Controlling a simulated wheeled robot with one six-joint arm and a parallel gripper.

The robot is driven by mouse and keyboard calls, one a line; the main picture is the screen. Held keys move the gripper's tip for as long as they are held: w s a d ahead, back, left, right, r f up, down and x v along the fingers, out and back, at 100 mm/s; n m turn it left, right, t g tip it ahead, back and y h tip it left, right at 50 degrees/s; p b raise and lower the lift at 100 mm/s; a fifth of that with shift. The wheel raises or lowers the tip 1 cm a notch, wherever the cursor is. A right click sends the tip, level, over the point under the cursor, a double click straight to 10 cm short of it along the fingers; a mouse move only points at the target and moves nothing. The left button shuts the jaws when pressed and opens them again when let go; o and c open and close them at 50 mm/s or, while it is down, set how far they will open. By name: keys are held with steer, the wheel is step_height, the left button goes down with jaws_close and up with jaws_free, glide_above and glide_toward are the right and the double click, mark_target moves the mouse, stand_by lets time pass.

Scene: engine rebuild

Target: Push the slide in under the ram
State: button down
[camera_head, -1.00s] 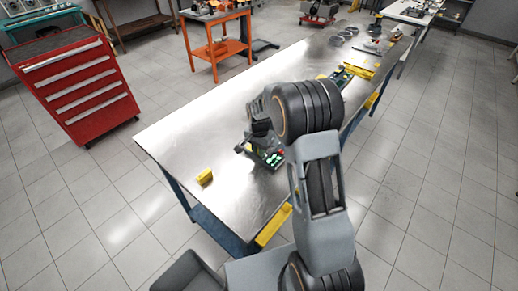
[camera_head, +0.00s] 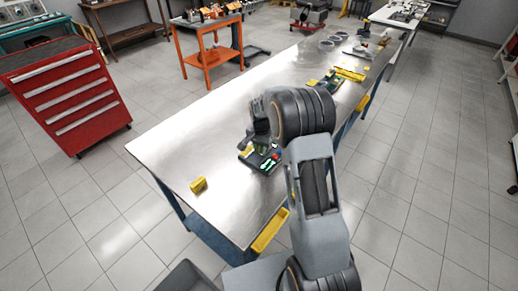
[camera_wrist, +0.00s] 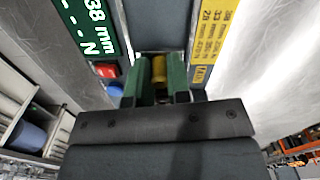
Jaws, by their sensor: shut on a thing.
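In the wrist view a green slide (camera_wrist: 145,80) with two upright sides lies straight ahead, with a brass-yellow cylinder (camera_wrist: 159,70) between the sides. My gripper (camera_wrist: 163,98) is at its near end and shut on it; the dark gripper body hides the contact. In the head view my gripper (camera_head: 258,128) is low over a small dark fixture (camera_head: 262,157) with green, red and blue parts on the steel bench. The ram cannot be made out; the far end of the slide is in shadow.
A yellow block (camera_head: 198,185) stands on the steel bench (camera_head: 175,150), whose left part is otherwise clear.

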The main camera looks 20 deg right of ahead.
steer(key=c, duration=1.1)
jaws_free()
step_height(320, 180, up, 14)
steer(key=shift+f+b, duration=0.1)
steer(key=shift+b, duration=0.8)
